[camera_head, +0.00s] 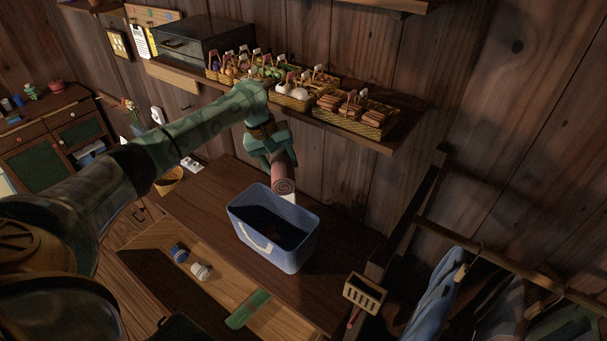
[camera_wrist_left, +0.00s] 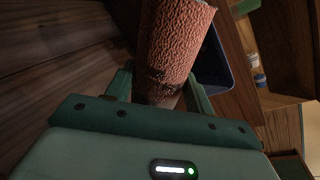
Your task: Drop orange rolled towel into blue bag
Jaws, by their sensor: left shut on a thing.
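The orange rolled towel (camera_head: 283,174) is held in my left gripper (camera_head: 272,150), above and just behind the far rim of the blue bag. Its spiral end faces the head camera. In the left wrist view the towel (camera_wrist_left: 173,48) stands up between the two fingers of the left gripper (camera_wrist_left: 160,88), which is shut on it. The blue bag (camera_head: 291,257) stands open on the wooden counter; its dark inside is hard to make out. Part of the bag (camera_wrist_left: 212,62) shows behind the towel in the left wrist view. My right gripper is not in view.
A wall shelf with several baskets (camera_head: 352,120) and a dark box (camera_head: 203,42) is above the counter. An open drawer (camera_head: 222,300) in front holds two small rolls (camera_head: 201,271) and a green item (camera_head: 247,309). Clothes (camera_head: 440,285) hang on a rail at right.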

